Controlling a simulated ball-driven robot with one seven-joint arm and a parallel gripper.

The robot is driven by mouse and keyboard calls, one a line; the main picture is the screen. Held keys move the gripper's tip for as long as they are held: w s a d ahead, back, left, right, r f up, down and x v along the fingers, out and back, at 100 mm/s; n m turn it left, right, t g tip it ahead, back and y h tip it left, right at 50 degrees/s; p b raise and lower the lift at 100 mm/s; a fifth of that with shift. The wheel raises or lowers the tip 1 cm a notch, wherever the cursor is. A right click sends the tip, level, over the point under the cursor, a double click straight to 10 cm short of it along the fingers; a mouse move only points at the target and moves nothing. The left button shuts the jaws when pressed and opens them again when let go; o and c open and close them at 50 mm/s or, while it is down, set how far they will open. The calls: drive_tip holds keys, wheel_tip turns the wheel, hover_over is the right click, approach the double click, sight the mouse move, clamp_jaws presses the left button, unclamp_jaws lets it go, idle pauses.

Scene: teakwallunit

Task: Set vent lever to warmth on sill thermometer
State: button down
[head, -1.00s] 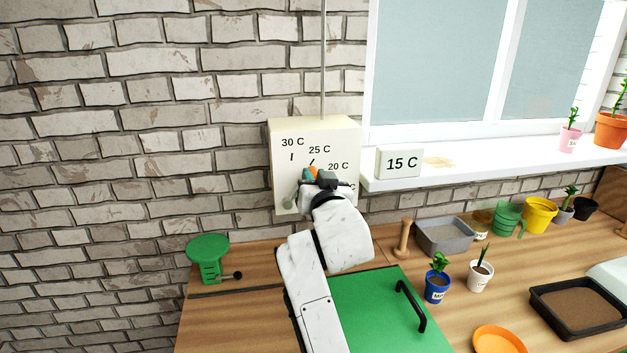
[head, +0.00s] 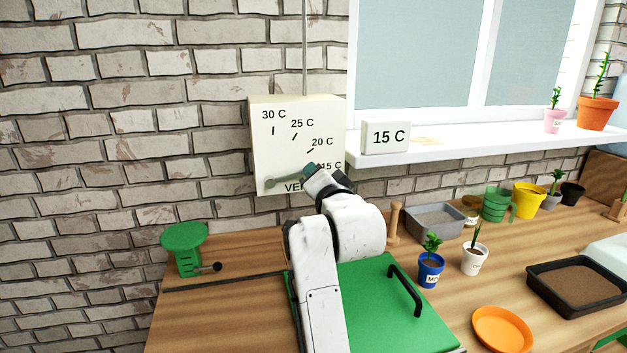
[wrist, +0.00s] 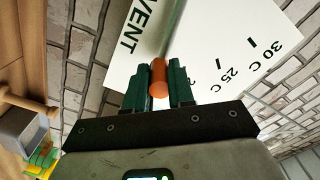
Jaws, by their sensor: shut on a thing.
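The cream vent box (head: 257,150) hangs on the brick wall, with marks for 30 C, 25 C, 20 C and 15 C. Its grey-green vent lever (head: 283,180) points right, only slightly upward, close to the 15 C mark. My gripper (head: 311,170) is at the lever's outer end and partly covers the 15 C mark. In the wrist view the orange lever knob (wrist: 159,80) sits between the dark green fingers, which are shut on it. The sill thermometer (head: 386,137) is a white block reading 15 C on the windowsill.
The white windowsill (head: 450,144) juts out right of the box. A green stool-like stand (head: 184,240) is at left.

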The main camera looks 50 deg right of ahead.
drive_tip(key=shift+d+f, duration=0.1)
drive_tip(key=shift+f, duration=0.5)
drive_tip(key=c, duration=1)
unclamp_jaws()
drive_tip(key=shift+o, duration=0.2)
drive_tip(key=shift+r, duration=0.1)
drive_tip(key=b+v, duration=0.2)
drive_tip(key=v, duration=0.9)
drive_tip(key=shift+w, duration=0.1)
